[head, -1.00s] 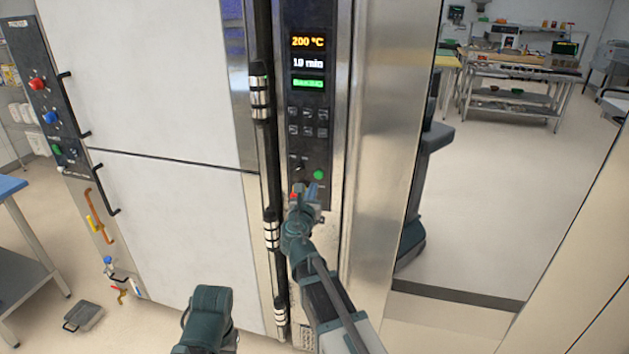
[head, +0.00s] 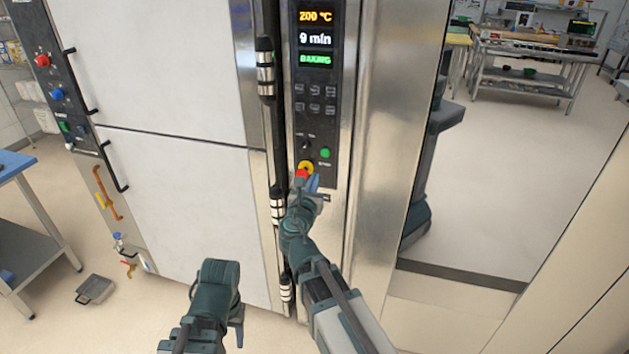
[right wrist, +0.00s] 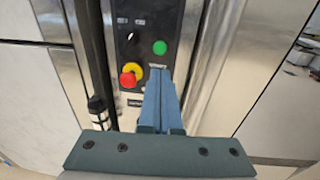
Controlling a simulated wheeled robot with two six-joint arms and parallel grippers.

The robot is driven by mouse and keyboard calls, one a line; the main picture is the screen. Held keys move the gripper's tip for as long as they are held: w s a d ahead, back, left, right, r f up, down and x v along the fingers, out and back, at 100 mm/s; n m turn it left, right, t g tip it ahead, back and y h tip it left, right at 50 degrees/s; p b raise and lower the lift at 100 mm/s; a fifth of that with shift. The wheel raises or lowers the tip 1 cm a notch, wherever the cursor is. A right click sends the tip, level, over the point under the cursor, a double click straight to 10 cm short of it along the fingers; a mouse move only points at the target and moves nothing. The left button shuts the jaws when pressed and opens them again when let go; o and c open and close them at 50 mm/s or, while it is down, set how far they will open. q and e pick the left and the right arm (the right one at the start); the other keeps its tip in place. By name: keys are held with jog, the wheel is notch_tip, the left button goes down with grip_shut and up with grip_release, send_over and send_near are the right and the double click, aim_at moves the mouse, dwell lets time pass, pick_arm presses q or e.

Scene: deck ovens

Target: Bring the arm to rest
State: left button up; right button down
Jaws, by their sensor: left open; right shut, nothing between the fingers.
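My right gripper (head: 312,183) is shut and empty, in front of the lower part of the oven's control panel (head: 316,100). In the right wrist view its blue fingers (right wrist: 159,95) lie together just right of the red and yellow stop button (right wrist: 131,75) and below the green button (right wrist: 160,47). I cannot tell whether the fingertips touch the panel. The display (head: 316,38) reads 200 °C, 9 min and BAKING. My left gripper (head: 236,335) is low in front of the white oven doors; its fingers show only in part.
The tall black handle bar (head: 271,130) runs just left of the panel. A steel side wall (head: 385,160) stands to the right, with open floor beyond. A small grey pan (head: 95,289) lies on the floor at left, near a steel table (head: 30,245).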

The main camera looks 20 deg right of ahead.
jog(key=s+a+f+m+g+y, duration=0.1)
jog(key=s+a+f+m+g, duration=0.2)
jog(key=s+f+m+g, duration=0.4)
jog(key=s+a+f+m+g+y, duration=0.1)
jog(key=s+a+f+m+g, duration=0.15)
jog(key=s+f+m, duration=0.65)
jog(key=s+a+f+m+g+y, duration=0.4)
jog(key=s+a+m+g+y, duration=0.1)
jog(key=s+a+m, duration=0.5)
jog(key=shift+a+f+g, duration=0.3)
jog(key=shift+a+g, duration=0.15)
jog(key=shift+a, duration=0.15)
